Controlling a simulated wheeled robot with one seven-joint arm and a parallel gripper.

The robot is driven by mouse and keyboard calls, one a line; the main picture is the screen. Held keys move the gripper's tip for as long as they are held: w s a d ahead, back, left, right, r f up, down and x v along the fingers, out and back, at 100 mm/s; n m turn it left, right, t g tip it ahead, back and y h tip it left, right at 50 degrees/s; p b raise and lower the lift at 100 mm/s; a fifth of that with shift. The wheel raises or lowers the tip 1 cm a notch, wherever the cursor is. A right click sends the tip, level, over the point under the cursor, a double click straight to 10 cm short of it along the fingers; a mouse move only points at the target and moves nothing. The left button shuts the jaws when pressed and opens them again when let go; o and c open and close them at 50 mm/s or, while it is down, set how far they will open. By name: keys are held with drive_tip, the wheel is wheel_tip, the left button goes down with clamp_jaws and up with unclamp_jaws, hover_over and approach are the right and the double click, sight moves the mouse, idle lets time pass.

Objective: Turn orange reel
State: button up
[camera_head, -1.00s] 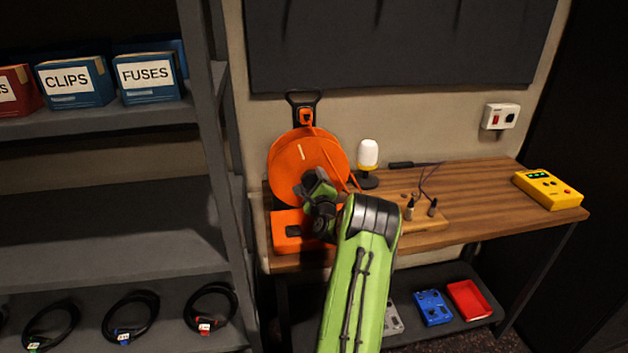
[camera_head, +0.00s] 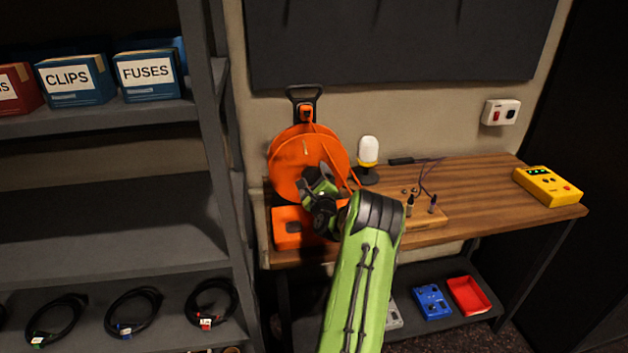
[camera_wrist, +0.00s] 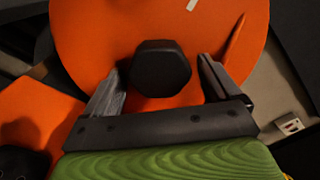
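The orange reel (camera_head: 293,157) stands upright at the left end of the wooden desk, on an orange base (camera_head: 290,232) with a black handle bracket (camera_head: 304,97) above it. In the wrist view the reel's orange face (camera_wrist: 100,30) fills most of the picture, with a dark hexagonal knob (camera_wrist: 160,68) in front of it. My gripper (camera_wrist: 160,85) is open, with one finger on each side of the knob and a visible gap on both sides. In the head view my gripper (camera_head: 318,180) is in front of the reel's lower right part.
A white and yellow lamp (camera_head: 368,152) stands just right of the reel. A wooden board (camera_head: 425,219) with dark pegs and wires lies right of my arm. A yellow device (camera_head: 547,186) sits at the desk's right end. Grey shelving (camera_head: 215,130) is close on the left.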

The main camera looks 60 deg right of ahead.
drive_tip(key=b+v, duration=0.6)
drive_tip(key=v, duration=0.9)
drive_tip(key=shift+s+a, duration=0.3)
